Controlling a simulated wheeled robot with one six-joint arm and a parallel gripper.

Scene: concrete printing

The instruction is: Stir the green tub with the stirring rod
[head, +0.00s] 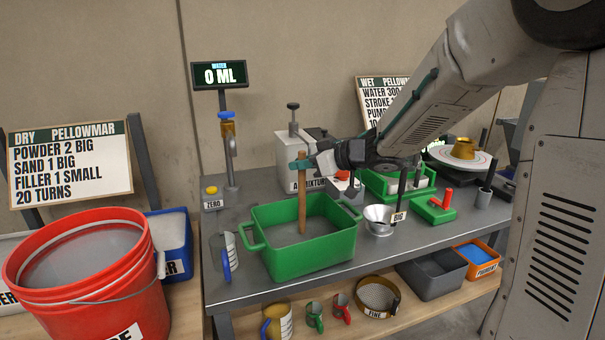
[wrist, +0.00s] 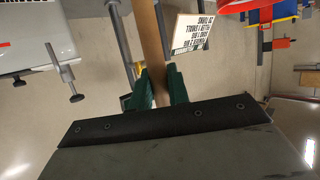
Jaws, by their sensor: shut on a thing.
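The green tub (head: 312,255) stands on the grey bench and holds a grey mix with a flat-looking surface. The stirring rod (head: 302,205) is a brown wooden stick, nearly upright, with its lower end in the tub at the mix. My gripper (head: 303,164) is shut on the rod near its top, above the tub. In the wrist view the green fingers (wrist: 161,88) close around the rod (wrist: 151,40), which runs up out of the picture. How deep the rod's tip sits in the mix is hard to tell.
A red bucket (head: 90,285) stands at the left. A clear jug with a blue handle (head: 224,258) is left of the tub. A white admixture dispenser (head: 290,150) and water tap (head: 229,150) are behind.

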